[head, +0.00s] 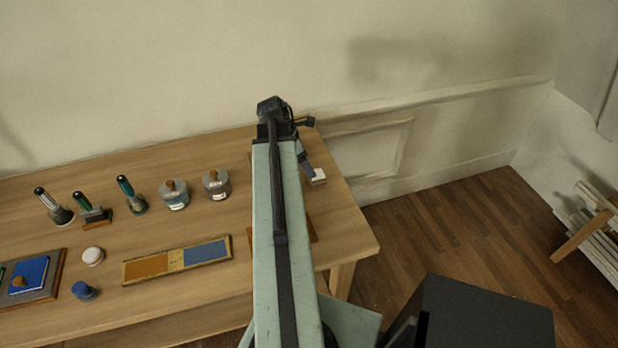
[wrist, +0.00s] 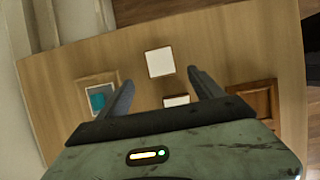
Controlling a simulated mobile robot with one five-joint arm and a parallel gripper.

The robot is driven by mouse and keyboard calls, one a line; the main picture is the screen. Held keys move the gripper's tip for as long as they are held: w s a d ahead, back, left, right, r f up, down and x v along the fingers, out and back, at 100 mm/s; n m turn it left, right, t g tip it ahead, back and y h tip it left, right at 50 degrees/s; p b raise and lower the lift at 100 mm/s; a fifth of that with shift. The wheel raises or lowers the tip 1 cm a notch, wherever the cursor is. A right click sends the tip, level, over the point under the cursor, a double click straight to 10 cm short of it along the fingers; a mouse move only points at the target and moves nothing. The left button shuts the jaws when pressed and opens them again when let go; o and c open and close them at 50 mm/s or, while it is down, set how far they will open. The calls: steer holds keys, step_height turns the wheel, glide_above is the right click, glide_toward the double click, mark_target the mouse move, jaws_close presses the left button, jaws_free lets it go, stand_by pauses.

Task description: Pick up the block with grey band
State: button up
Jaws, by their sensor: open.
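My gripper (wrist: 159,78) is open above the table, and its two fingers reach forward in the wrist view. A white square block top (wrist: 160,62) lies just beyond and between the fingertips. A second, smaller white-topped block (wrist: 175,101) shows between the fingers, nearer the palm and partly hidden by my gripper body. No grey band can be made out on either. In the head view a white block (head: 318,176) sits near the table's right edge beside my gripper (head: 307,165); my arm hides much of that area.
The wooden table (head: 210,235) holds stamps, two lidded jars (head: 216,186) and an orange-and-blue tray (head: 177,261) left of my arm. In the wrist view a framed tray with a teal thing (wrist: 97,101) lies left, a brown wooden frame (wrist: 262,99) right. A wall stands behind.

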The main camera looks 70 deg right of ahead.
steer(key=b+x, duration=0.1)
steer(key=x, duration=0.1)
steer(key=shift+w+f+b, duration=0.15)
steer(key=shift+f+b, duration=0.15)
steer(key=shift+b, duration=0.05)
steer(key=shift+r, duration=0.15)
steer(key=b+x, duration=0.2)
steer(key=s+b+x, duration=0.1)
steer(key=b+x, duration=0.1)
steer(key=x, duration=0.1)
steer(key=shift+s+d, duration=0.1)
steer(key=shift+d, duration=0.05)
steer(key=shift+r, duration=0.15)
steer(key=c, duration=1.5)
steer(key=shift+o, duration=0.2)
step_height(320, 180, up, 10)
steer(key=p, duration=1)
steer(key=shift+s, duration=0.1)
